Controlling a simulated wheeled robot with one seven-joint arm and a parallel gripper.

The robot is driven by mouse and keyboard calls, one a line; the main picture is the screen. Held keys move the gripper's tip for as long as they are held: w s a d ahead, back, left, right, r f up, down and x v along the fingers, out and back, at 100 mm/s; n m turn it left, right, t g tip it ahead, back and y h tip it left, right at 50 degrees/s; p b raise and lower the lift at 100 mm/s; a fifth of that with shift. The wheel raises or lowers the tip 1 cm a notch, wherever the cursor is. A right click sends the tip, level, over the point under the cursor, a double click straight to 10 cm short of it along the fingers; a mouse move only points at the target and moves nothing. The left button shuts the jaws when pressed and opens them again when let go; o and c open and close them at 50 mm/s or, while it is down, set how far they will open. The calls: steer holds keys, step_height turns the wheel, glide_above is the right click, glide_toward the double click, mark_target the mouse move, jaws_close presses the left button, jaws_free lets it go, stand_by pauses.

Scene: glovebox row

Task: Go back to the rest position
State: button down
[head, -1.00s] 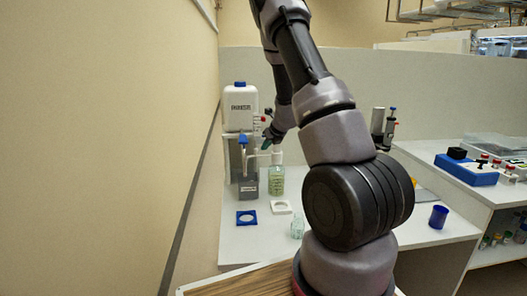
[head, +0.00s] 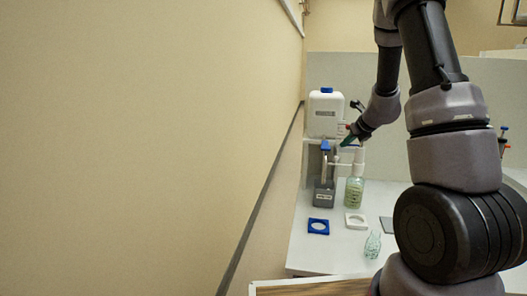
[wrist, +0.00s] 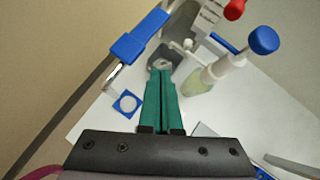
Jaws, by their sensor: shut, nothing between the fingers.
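My gripper (wrist: 161,72) shows in the wrist view with its two green fingers side by side and shut, nothing between them. In the head view my gripper (head: 346,141) is small and partly hidden, in front of the white dispenser with a blue cap (head: 326,115). It is above the bench, near the blue-topped grey device (head: 325,190) and the bottle with pale green liquid (head: 354,192). Whether it touches either one cannot be told. The bottle (wrist: 194,86) is to the right of the fingers in the wrist view.
On the white bench (head: 300,250) lie a blue ring holder (head: 318,227) and a white ring holder (head: 355,220). A small clear glass vessel (head: 372,244) stands in front. A beige wall (head: 130,150) fills the left side. My arm hides much of the right.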

steer(key=s+a+r+n+g+y, duration=0.1)
steer(key=s+a+r+n+y, duration=0.1)
steer(key=s+a+r+n, duration=0.6)
steer(key=s+a+r+n+y, duration=0.2)
steer(key=s+a+r+n, duration=0.3)
steer(key=r, duration=0.4)
steer(key=s+r+n+h, duration=0.2)
steer(key=s+n, duration=0.5)
steer(key=s, duration=0.4)
steer(key=s+r+n+h, duration=0.2)
steer(key=s+n, duration=0.6)
steer(key=s, duration=0.2)
steer(key=shift+s+d+r+n+g, duration=0.25)
steer(key=shift+s+r+n+g, duration=0.05)
steer(key=shift+s+r, duration=0.1)
